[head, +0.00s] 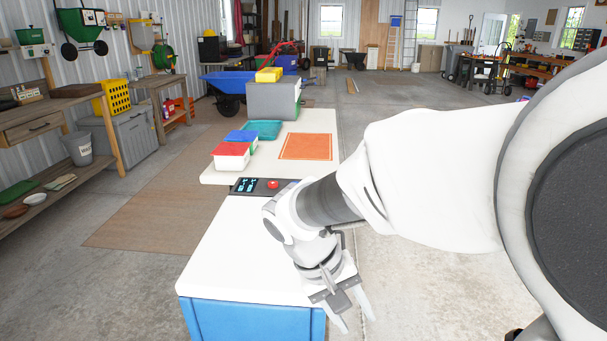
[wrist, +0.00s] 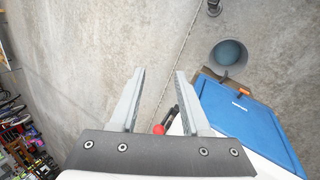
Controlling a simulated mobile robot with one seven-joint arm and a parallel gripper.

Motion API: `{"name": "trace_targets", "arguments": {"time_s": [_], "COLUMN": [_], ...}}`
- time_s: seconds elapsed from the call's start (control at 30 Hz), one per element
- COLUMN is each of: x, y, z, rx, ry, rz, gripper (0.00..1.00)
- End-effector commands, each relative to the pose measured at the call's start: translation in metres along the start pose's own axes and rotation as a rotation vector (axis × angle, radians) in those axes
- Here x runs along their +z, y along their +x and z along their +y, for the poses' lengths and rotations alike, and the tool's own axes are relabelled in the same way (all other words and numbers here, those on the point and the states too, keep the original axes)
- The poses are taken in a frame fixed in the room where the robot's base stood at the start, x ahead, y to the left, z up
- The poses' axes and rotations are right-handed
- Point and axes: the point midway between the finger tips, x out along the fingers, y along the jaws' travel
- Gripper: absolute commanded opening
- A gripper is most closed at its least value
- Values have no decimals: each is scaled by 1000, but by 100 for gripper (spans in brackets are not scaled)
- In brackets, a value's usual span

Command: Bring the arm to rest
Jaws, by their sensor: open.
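My gripper (head: 356,322) hangs at the end of my arm, which reaches in from the right of the head view. It is over the right front edge of a white-topped blue cabinet (head: 235,255), with its fingers pointing down. In the wrist view the two fingers (wrist: 160,72) stand apart with nothing between them. Bare concrete floor shows past the fingertips.
A black panel (head: 258,187) with a red button lies on the white top. Farther back are an orange mat (head: 306,147), a red-lidded box (head: 231,155), a teal tray (head: 263,130) and a grey box (head: 272,100). The wrist view shows a round bucket (wrist: 229,53) and a blue panel (wrist: 243,118).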

Motion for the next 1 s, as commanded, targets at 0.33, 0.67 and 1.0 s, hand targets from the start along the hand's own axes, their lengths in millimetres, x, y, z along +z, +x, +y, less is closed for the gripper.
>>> {"name": "trace_targets", "arguments": {"time_s": [0.33, 0.67, 1.0], "x": [51, 91, 105], "y": [-31, -51, -101], "z": [49, 72, 97], "rx": [-253, -373, -392], "ry": [124, 223, 255], "rz": [175, 404, 501], "gripper": [47, 47, 47]}}
